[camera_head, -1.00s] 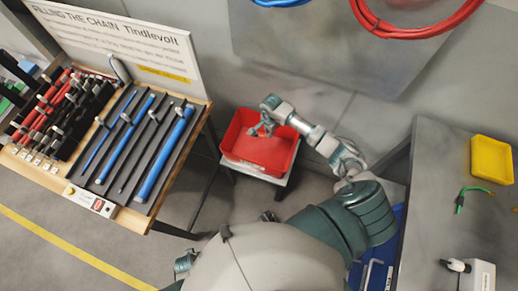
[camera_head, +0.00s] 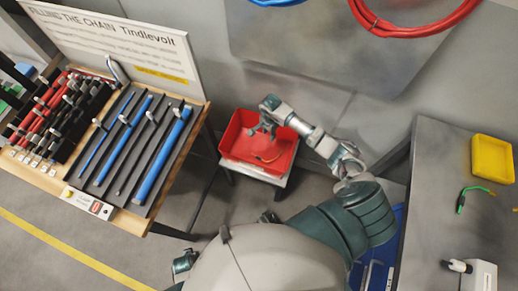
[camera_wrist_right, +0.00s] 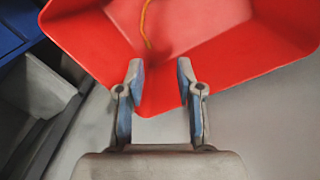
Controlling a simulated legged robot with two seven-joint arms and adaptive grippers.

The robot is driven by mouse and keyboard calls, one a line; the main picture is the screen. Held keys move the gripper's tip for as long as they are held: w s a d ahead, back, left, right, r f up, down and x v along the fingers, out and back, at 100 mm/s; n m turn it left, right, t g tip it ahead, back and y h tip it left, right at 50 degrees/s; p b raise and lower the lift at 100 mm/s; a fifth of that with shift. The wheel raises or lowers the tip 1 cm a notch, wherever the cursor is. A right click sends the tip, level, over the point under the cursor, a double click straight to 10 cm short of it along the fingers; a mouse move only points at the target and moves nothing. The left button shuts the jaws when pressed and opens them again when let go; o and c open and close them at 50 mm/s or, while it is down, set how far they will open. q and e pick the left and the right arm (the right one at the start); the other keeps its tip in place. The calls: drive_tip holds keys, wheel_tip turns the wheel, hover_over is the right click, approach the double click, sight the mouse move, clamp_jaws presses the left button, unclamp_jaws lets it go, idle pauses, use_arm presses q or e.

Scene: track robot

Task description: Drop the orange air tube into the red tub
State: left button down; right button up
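The orange air tube (camera_head: 267,159) lies in the red tub (camera_head: 237,141). In the right wrist view the thin, curved orange tube (camera_wrist_right: 146,22) rests inside the red tub (camera_wrist_right: 215,60), its upper part cut off by the frame edge. I do not make out my left gripper.
The tub stands on a small low stand (camera_head: 258,175). A display bench (camera_head: 190,160) with blue and red tubes is on the left. A grey table (camera_head: 440,180) on the right holds a yellow tray (camera_head: 491,158) and a green tube (camera_head: 461,202). Red hoses (camera_head: 420,30) hang on the wall.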

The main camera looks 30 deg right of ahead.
wheel_tip(320, 180, up, 12)
drive_tip(key=shift+w+f, duration=0.15)
drive_tip(key=shift+f, duration=0.05)
idle(0.5)
